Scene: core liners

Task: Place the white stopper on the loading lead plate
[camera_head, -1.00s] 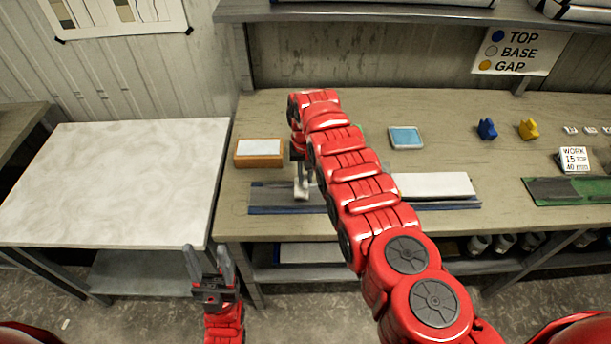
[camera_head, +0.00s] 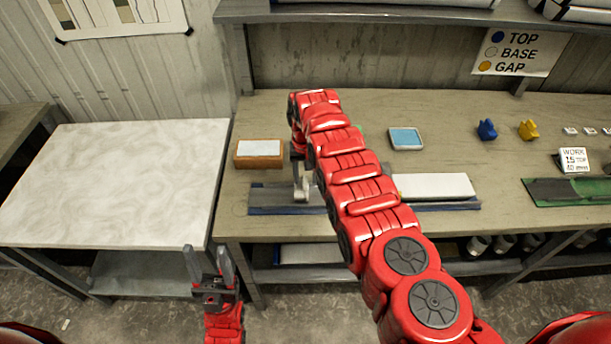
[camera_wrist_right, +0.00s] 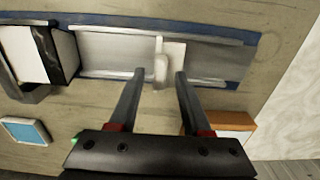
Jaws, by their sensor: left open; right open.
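The white stopper (camera_wrist_right: 161,66) stands in the right wrist view on the grey metal channel of a blue-edged tray (camera_wrist_right: 105,52), near one end. A pale flat square lies right beside it; I cannot tell whether it is part of the stopper. My right gripper (camera_wrist_right: 160,77) is open, its fingertips on either side of the stopper with gaps visible. In the head view the tray (camera_head: 270,199) lies on the bench, partly hidden by my right arm. My left gripper (camera_head: 207,254) is open and empty, low in front of the bench. I cannot identify the lead plate for certain.
A long white block (camera_head: 432,186) lies in the tray's right part. An orange box with a white top (camera_head: 258,154) and a blue-topped pad (camera_head: 405,138) sit behind the tray. Blue (camera_head: 487,130) and yellow (camera_head: 528,129) pieces stand right. The white table (camera_head: 115,180) at left is clear.

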